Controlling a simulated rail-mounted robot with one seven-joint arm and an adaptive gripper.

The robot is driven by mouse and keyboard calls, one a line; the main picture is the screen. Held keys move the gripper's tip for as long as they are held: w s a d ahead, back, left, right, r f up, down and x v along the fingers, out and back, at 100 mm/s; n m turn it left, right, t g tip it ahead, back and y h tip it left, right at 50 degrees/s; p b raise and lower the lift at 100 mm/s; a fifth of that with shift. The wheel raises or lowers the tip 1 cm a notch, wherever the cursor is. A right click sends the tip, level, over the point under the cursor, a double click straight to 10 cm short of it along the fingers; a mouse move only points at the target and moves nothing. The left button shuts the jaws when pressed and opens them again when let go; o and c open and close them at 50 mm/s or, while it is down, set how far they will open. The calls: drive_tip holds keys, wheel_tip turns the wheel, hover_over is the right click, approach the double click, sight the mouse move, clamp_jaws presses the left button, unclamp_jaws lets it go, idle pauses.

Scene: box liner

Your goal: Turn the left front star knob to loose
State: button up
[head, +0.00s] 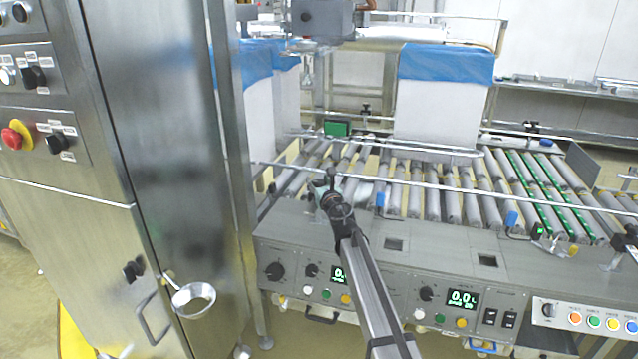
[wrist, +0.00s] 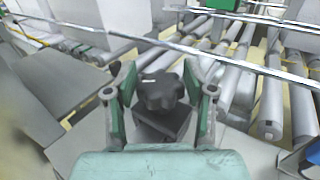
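The left front star knob (wrist: 160,92) is black and lobed, with a small white mark on top. It sits on a dark bracket in the middle of the wrist view. My gripper (wrist: 159,80) has one green-padded finger on each side of the knob. The fingers are apart, and narrow gaps seem to show between them and the knob; contact is hard to judge. In the head view my gripper (head: 328,192) is at the front left of the roller conveyor, and the knob there is mostly hidden by it.
A metal guide rail (wrist: 225,60) runs just beyond the knob, above the rollers (wrist: 270,105). A tall steel cabinet (head: 165,150) stands at the left. A blue-lined white box (head: 437,110) stands at the back. A control panel (head: 390,295) is along the conveyor front.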

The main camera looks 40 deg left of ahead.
drive_tip(key=c, duration=0.5)
drive_tip(key=shift+f+g+b, duration=0.15)
drive_tip(key=shift+g+b, duration=0.15)
drive_tip(key=shift+b, duration=0.3)
drive_tip(key=shift+w+n+g+y+b, duration=0.1)
drive_tip(key=shift+n+g+y+b, duration=0.3)
drive_tip(key=shift+n, duration=0.1)
drive_tip(key=shift+w+n+g+y+b, duration=0.1)
drive_tip(key=shift+n+g+y+b, duration=0.3)
drive_tip(key=shift+n+g+b, duration=0.3)
drive_tip(key=n+g+y, duration=0.1)
drive_tip(key=n+g, duration=0.1)
drive_tip(key=g, duration=0.2)
drive_tip(key=shift+n+g+b, duration=0.3)
drive_tip(key=shift+n+g, duration=0.1)
drive_tip(key=shift+r+n+g, duration=0.2)
drive_tip(key=shift+n+g, duration=1)
drive_tip(key=shift+g, duration=0.7)
drive_tip(key=shift+s+g, duration=0.2)
drive_tip(key=shift+g, duration=0.1)
